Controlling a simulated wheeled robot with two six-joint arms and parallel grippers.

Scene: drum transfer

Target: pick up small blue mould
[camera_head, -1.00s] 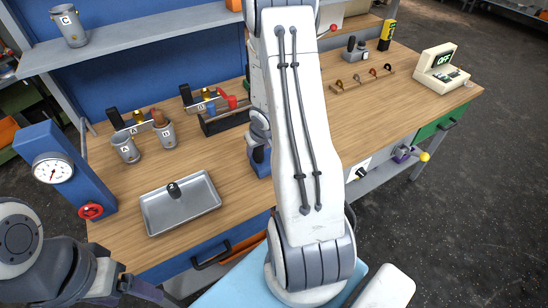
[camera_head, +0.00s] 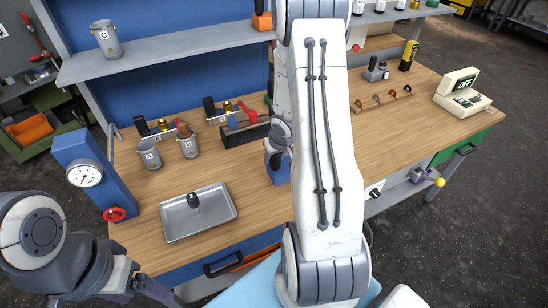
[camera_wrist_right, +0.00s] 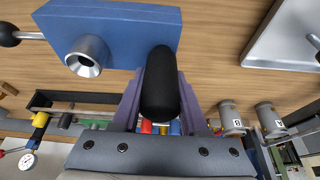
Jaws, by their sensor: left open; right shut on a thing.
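A blue block (camera_head: 279,170) stands on the bench to the right of the tray, largely hidden behind my right arm in the head view. In the right wrist view the blue block (camera_wrist_right: 145,28) has a round metal socket and a rod with a black ball at its left. My right gripper (camera_wrist_right: 160,115) is shut on a black rounded handle (camera_wrist_right: 161,80). The handle overlaps the block's edge; I cannot tell whether the two are joined. My left gripper (camera_head: 150,289) is at the lower left, only partly distinct, open and apart from the bench objects. No separate small mould is clearly identifiable.
A metal tray (camera_head: 228,217) holds a black piece marked 2 (camera_head: 193,201). Behind it are cups A (camera_head: 149,154) and B (camera_head: 188,147) and a tool rack (camera_head: 246,136). A blue gauge stand (camera_head: 89,172) is at left.

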